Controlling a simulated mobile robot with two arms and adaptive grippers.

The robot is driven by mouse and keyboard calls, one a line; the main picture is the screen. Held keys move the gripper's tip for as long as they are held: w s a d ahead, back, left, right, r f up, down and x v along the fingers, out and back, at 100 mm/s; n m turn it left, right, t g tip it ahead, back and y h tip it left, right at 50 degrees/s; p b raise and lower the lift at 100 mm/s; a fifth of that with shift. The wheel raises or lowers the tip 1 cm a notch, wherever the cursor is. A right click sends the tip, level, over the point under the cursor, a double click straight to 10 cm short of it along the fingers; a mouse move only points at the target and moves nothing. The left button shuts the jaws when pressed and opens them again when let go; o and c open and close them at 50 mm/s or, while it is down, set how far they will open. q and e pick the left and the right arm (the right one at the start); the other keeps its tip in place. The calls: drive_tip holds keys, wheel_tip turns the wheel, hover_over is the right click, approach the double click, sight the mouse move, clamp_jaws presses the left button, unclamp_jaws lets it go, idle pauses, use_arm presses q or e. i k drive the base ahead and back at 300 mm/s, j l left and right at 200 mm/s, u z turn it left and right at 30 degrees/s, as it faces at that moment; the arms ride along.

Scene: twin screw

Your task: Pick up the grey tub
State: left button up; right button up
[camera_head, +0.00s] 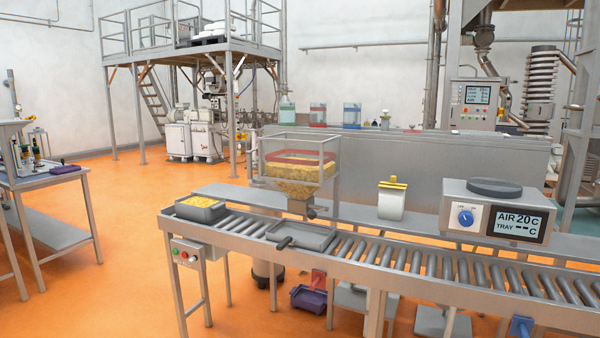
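A small dark grey tub (203,214) stands upright at the left end of the roller conveyor, with yellow granules (201,202) in it. A shallow grey tray (305,236) lies on the rollers to its right, under the outlet of a clear hopper; a dark handle-like part sits at its front left. The tray looks empty. I cannot tell for certain which of the two the task names, but the one with granules looks more like a tub. Neither of my grippers is in view.
The hopper (297,160) holds yellow material above the conveyor (385,253). A white container with a yellow top (391,200) and a box with a dial and display (495,212) stand behind the rollers. A workbench (45,178) is at left; orange floor lies open between.

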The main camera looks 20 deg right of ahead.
sight(204, 209)
drive_tip(key=i+j+z, duration=0.1)
drive_tip(key=i, duration=0.4)
drive_tip(key=i+j+z, duration=0.1)
drive_tip(key=i+j, duration=0.2)
drive_tip(key=i, duration=0.2)
drive_tip(key=i+j+z, duration=0.15)
drive_tip(key=i, duration=0.35)
drive_tip(key=i+j+z, duration=0.1)
drive_tip(key=i+j, duration=0.3)
drive_tip(key=i, duration=0.1)
